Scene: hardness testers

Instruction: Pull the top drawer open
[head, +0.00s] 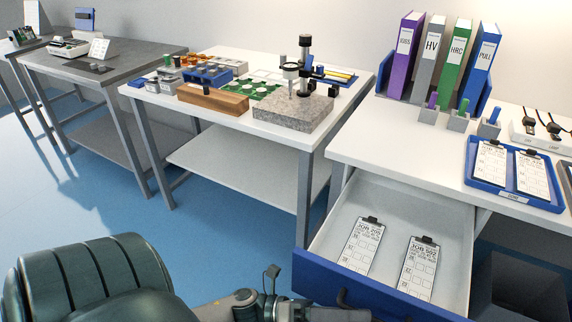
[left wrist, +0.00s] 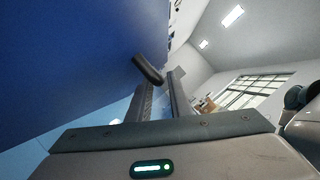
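The top drawer (head: 400,218) is pulled well out from under the white table at the right in the head view. Its inside is light grey and its front (head: 320,270) is blue. In the left wrist view the blue front fills the left side and the handle (left wrist: 148,70) shows at my fingertips. My left gripper (left wrist: 161,82) has its fingers apart, with the handle by the tips; I see no clear grip. My right gripper is out of view.
Two clipboards (head: 361,246) (head: 418,268) lie in the drawer. The table above bears binders (head: 441,58), small holders (head: 457,121) and a blue tray (head: 470,180) with clipboards. A second table (head: 270,128) with a tester stands left of the drawer. Blue floor is clear between.

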